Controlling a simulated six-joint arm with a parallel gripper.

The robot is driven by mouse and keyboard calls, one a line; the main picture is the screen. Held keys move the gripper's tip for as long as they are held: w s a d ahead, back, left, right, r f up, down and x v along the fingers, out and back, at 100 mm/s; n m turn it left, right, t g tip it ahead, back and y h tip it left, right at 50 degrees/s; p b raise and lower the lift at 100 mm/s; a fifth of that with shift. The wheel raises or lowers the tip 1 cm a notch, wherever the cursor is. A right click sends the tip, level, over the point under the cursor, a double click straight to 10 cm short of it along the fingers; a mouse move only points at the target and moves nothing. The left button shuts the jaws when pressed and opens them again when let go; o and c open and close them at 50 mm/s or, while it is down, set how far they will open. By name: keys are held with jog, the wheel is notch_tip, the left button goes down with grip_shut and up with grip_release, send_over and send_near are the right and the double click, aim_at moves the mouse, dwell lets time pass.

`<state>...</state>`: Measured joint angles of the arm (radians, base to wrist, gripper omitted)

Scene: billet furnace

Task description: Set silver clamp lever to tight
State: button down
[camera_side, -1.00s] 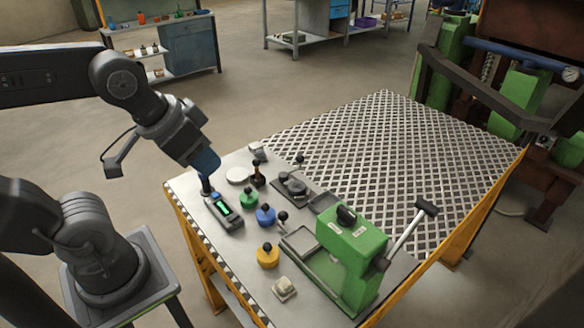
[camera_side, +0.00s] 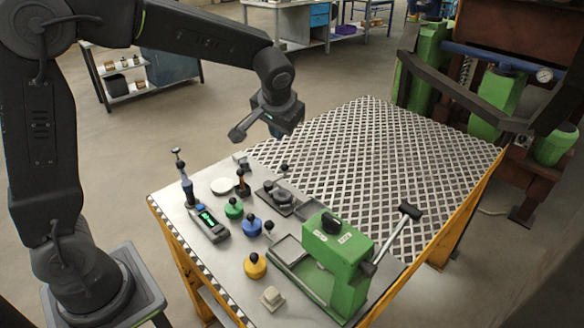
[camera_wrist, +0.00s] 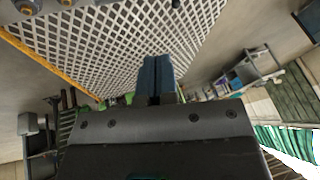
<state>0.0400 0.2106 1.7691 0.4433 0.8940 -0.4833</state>
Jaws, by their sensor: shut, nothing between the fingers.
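A silver lever (camera_side: 391,238) with a dark grip slants up and to the right from the side of a green block-shaped unit (camera_side: 325,262) at the table's front right. A dark fixture (camera_side: 280,197) with a black-knobbed stem sits behind that unit. I cannot tell for certain which of these is the clamp lever. My gripper (camera_side: 274,131) hangs above the table's back left edge, apart from all of these, its fingers mostly hidden by the wrist. In the wrist view its blue fingers (camera_wrist: 157,78) are together with nothing between them.
A blue-handled tool (camera_side: 186,189) stands upright beside a box with a green display (camera_side: 209,225). Green (camera_side: 233,209), blue (camera_side: 251,226) and yellow (camera_side: 255,266) knobbed pieces stand mid-table. The grating (camera_side: 385,150) is clear. Heavy green machinery (camera_side: 490,105) stands at the back right.

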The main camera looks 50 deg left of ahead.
jog(key=w+a+f+y, duration=0.2)
jog(key=w+f, duration=1)
jog(key=f, duration=0.2)
jog(key=shift+n+g, duration=0.3)
jog(key=shift+n, duration=0.1)
jog(key=shift+s+f, duration=0.1)
jog(key=x, duration=0.9)
jog(key=shift+a+f, duration=0.15)
jog(key=shift+f, duration=0.05)
jog(key=a, duration=0.1)
jog(key=a+f, duration=0.1)
jog(key=a, duration=0.1)
jog(key=shift+s, duration=0.2)
jog(key=shift+s+a, duration=0.1)
jog(key=shift+a, duration=0.45)
